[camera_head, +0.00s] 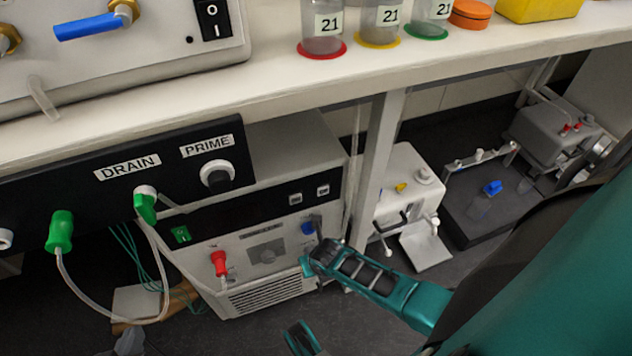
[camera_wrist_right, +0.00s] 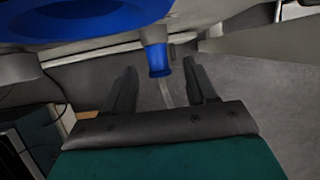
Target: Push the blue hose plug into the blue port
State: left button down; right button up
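A small blue fitting (camera_head: 307,228) shows on the white machine's front; I cannot tell port from plug there. In the right wrist view, a blue cylindrical piece (camera_wrist_right: 157,55), apparently the hose plug, stands between the fingertips with gaps on both sides. A large blue rim (camera_wrist_right: 95,28) fills the upper left, close above it. My right gripper (camera_wrist_right: 160,75) is open, its dark fingers either side of the piece. In the head view, the teal and black hand by the blue fitting appears to be mine on the right. A teal part at the bottom, apparently my left gripper (camera_head: 300,338), shows only partly.
The machine has a red fitting (camera_head: 218,262) left of the blue one. Green plugs (camera_head: 60,232) with hoses hang from the DRAIN panel (camera_head: 105,185). A bench post (camera_head: 378,160) stands right of the machine. Dark floor lies below.

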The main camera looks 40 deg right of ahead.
grip_shut()
dwell(0.3)
jog(key=shift+s, duration=0.15)
jog(key=shift+s+a+p, duration=0.15)
jog(key=shift+s+p, duration=0.35)
jog(key=shift+s, duration=0.05)
jog(key=shift+s, duration=0.3)
jog(key=shift+s+a+p, duration=0.15)
jog(key=shift+s+p, duration=0.2)
jog(key=shift+p, duration=0.1)
jog(key=shift+s, duration=0.1)
